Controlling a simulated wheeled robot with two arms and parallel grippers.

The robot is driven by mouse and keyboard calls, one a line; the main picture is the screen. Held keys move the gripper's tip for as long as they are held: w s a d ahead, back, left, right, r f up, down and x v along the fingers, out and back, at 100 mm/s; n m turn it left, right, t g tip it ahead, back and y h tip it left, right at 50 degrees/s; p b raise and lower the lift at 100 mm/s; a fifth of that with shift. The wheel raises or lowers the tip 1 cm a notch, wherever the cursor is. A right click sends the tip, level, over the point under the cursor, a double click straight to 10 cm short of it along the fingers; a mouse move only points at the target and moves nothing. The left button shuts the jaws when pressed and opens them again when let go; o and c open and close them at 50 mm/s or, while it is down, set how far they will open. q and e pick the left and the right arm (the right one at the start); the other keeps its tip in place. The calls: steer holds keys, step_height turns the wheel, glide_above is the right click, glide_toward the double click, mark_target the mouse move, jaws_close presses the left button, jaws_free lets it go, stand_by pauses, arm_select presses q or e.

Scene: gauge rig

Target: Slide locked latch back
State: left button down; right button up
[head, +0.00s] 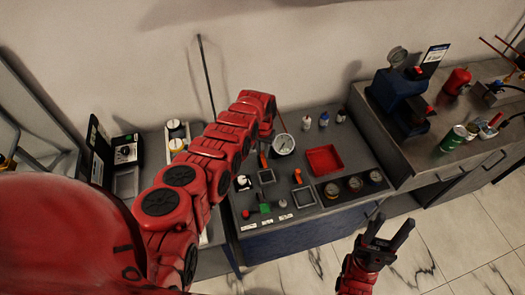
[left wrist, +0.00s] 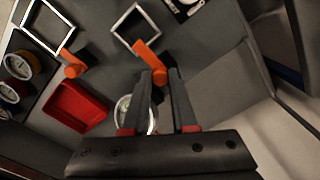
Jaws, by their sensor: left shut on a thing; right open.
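Two orange latches stand beside square metal frames on the grey bench. My left gripper (head: 266,140) reaches down to the left latch (head: 262,161), beside its frame (head: 267,177). In the left wrist view my left gripper (left wrist: 167,77) is shut on the end of this orange latch (left wrist: 150,57), close to the frame (left wrist: 134,25). The other latch (head: 298,176) stands free by its own frame (head: 304,196); it also shows in the left wrist view (left wrist: 76,67). My right gripper (head: 394,222) is open and empty, in front of the bench.
A round gauge (head: 283,144) stands just behind the held latch. Small bottles (head: 323,119) stand at the back.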

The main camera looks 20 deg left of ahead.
arm_select(q)
steer(key=w+a+b, duration=0.1)
steer(key=w+b, duration=0.1)
steer(key=b, duration=0.3)
steer(key=shift+a+b, duration=0.2)
steer(key=shift+b, duration=0.1)
steer(key=c, duration=0.7)
jaws_free()
steer(key=shift+w+a, duration=0.1)
steer(key=shift+w, duration=0.05)
steer(key=shift+r, duration=0.1)
step_height(320, 180, up, 17)
steer(key=b, duration=0.1)
